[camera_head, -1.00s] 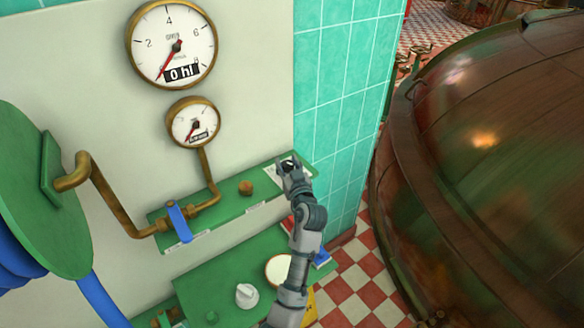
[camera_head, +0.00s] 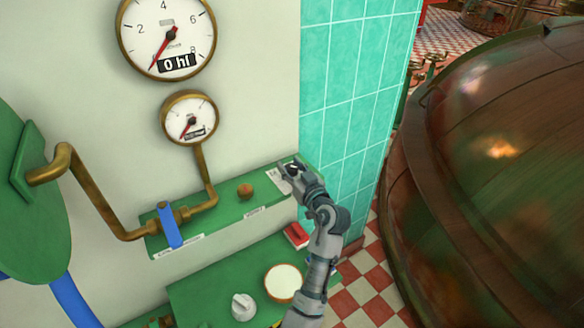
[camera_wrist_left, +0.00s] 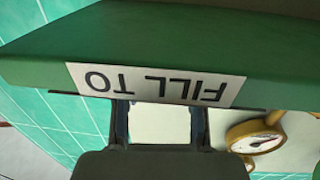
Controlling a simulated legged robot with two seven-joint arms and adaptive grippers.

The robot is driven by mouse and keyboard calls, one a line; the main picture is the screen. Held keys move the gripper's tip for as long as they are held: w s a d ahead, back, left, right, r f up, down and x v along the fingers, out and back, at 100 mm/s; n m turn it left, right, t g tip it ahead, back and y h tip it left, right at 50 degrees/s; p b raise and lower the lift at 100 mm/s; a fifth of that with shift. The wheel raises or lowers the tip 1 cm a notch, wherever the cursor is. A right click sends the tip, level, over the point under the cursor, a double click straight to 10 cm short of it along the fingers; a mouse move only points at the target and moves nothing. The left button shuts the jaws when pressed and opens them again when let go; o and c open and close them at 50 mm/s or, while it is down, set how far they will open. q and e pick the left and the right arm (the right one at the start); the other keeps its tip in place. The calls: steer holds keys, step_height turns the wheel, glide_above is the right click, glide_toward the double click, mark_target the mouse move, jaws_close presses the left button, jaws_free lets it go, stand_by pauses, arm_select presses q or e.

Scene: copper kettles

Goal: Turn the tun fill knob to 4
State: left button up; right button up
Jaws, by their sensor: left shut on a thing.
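The tun fill knob is a small dark shape (camera_head: 293,168) on a white scale plate (camera_head: 277,179) at the right end of the green shelf (camera_head: 222,207). It is mostly hidden by my left gripper (camera_head: 294,172), which is shut on it. The number it points to cannot be read. In the left wrist view, an upside-down "FILL TO" label (camera_wrist_left: 155,84) shows on the green shelf edge; the fingers (camera_wrist_left: 160,108) reach up behind that edge, and the knob is hidden. The large gauge (camera_head: 167,38) reads "0 hl", its red needle at the low end. My right gripper is not in view.
A smaller gauge (camera_head: 189,118), a brass pipe (camera_head: 97,205) and a blue valve lever (camera_head: 168,224) are to the left. A brown knob (camera_head: 244,190) sits mid-shelf. A copper kettle (camera_head: 490,180) fills the right.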

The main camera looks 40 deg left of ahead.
arm_select(q)
steer(key=shift+r, duration=0.1)
steer(key=o, duration=1.2)
steer(key=shift+d, duration=0.1)
steer(key=shift+c, duration=0.2)
steer(key=shift+d, duration=0.1)
steer(key=shift+s+d, duration=0.15)
steer(key=shift+d, duration=0.2)
steer(key=v, duration=1.1)
